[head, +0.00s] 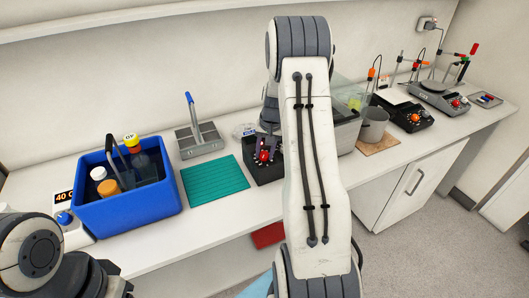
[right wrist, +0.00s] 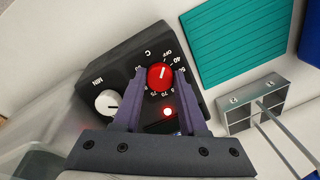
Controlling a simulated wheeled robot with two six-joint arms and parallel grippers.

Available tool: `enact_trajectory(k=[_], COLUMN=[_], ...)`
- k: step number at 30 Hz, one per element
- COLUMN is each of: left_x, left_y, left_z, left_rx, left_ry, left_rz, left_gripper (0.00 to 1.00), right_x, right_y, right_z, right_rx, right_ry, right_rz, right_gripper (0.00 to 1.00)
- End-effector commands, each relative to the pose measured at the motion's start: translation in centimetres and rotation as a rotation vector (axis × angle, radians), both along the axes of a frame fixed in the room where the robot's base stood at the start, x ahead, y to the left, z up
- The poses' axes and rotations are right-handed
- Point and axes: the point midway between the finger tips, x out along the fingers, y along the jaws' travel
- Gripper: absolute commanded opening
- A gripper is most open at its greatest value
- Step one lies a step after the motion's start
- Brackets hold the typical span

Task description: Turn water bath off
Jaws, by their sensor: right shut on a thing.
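The water bath's dark control box (right wrist: 140,60) fills the middle of the right wrist view and shows beside my arm in the head view (head: 262,173). Its red knob (right wrist: 160,77) has a white mark pointing up the picture, roughly toward the OFF label. The red lamp (right wrist: 168,111) below it looks lit. A white MIN knob (right wrist: 108,102) sits to the left. My right gripper (right wrist: 158,84) is shut on the red knob, one finger on each side. The clear tank (head: 345,97) is partly hidden behind my right arm. My left gripper is not seen.
A blue crate (head: 135,213) with bottles stands left, near a small device with a lit display (head: 64,197). A teal mat (head: 217,181) and grey metal holder (head: 199,140) lie between. A pot (head: 372,126) and hotplates (head: 405,116) stand right.

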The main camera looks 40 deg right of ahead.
Motion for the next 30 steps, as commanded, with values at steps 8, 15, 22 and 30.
enact_trajectory(k=[8,15,22,30], left_x=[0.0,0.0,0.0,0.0], left_y=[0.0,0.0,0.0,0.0], left_z=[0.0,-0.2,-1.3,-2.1], left_rx=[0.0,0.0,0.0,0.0], left_ry=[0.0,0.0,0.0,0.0], left_rz=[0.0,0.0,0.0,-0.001], left_gripper=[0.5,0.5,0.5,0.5], right_x=[0.1,0.0,-0.5,-1.3], right_y=[0.0,-0.1,-0.3,-0.4], right_z=[0.1,0.5,4.1,8.9], right_rx=[-0.001,-0.002,-0.005,-0.005], right_ry=[-0.003,-0.003,-0.008,-0.006], right_rz=[0.0,-0.001,-0.002,-0.001], right_gripper=[0.72,0.72,0.72,0.72])
